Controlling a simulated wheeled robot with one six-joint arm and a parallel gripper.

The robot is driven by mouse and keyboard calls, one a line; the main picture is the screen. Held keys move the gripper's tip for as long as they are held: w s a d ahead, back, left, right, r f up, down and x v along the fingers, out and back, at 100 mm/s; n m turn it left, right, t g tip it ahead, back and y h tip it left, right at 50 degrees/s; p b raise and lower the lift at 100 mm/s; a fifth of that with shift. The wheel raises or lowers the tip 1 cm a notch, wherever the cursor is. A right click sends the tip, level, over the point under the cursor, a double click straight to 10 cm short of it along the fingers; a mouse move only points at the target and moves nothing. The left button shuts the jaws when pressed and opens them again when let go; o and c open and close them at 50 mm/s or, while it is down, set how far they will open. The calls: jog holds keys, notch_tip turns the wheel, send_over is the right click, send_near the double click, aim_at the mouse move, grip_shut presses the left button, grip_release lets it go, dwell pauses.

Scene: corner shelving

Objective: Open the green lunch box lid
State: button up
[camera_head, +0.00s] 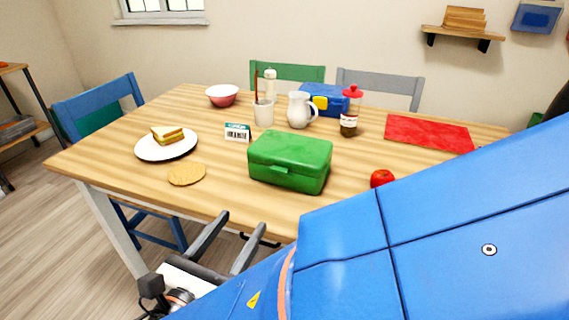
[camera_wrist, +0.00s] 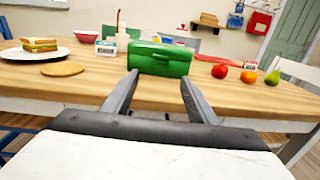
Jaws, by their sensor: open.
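The green lunch box (camera_head: 289,161) stands on the wooden table near its front edge, with its lid shut and a latch on its front face. It also shows in the wrist view (camera_wrist: 160,59), straight ahead between my fingers. My gripper (camera_head: 240,220) is open and empty, in front of the table's near edge and apart from the box. In the wrist view both fingers of my gripper (camera_wrist: 158,80) point toward the box. The back of the box is hidden.
A round tan item (camera_head: 187,174) and a plate (camera_head: 166,146) with a sandwich lie left of the box. A small card (camera_head: 237,132), a cup (camera_head: 263,114), a pitcher (camera_head: 300,110) and a jar (camera_head: 350,112) stand behind. A red apple (camera_head: 382,178) is to the right.

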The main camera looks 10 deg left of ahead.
aim_at(278, 171)
jog(key=w, duration=0.5)
jog(key=w+d, duration=0.1)
jog(key=w, duration=0.5)
jog(key=w+d, duration=0.1)
jog(key=w, duration=0.5)
jog(key=shift+d, duration=0.2)
jog(key=shift+c, duration=0.3)
grip_shut()
jog(key=shift+w+r+g, duration=0.1)
jog(key=shift+r+g, duration=0.4)
jog(key=shift+r, duration=0.35)
jog(key=w+r+g, duration=0.1)
jog(key=r+g, duration=0.1)
jog(key=r, duration=0.1)
jog(key=w+r+g, duration=0.2)
jog(key=r, duration=0.1)
jog(key=w+r+g+y, duration=0.1)
jog(key=w+r+g, duration=0.1)
jog(key=r+g, duration=0.1)
jog(key=shift+w+d+r, duration=0.1)
jog(key=shift+d+r, duration=0.25)
jog(key=shift+r, duration=0.25)
jog(key=w+d+r+g+y, duration=0.1)
jog(key=w+r+g, duration=0.3)
jog(key=w+g, duration=0.4)
jog(key=shift+w+d+r, duration=0.35)
jog(key=shift+w+d, duration=0.05)
jog(key=shift+w, duration=1.8)
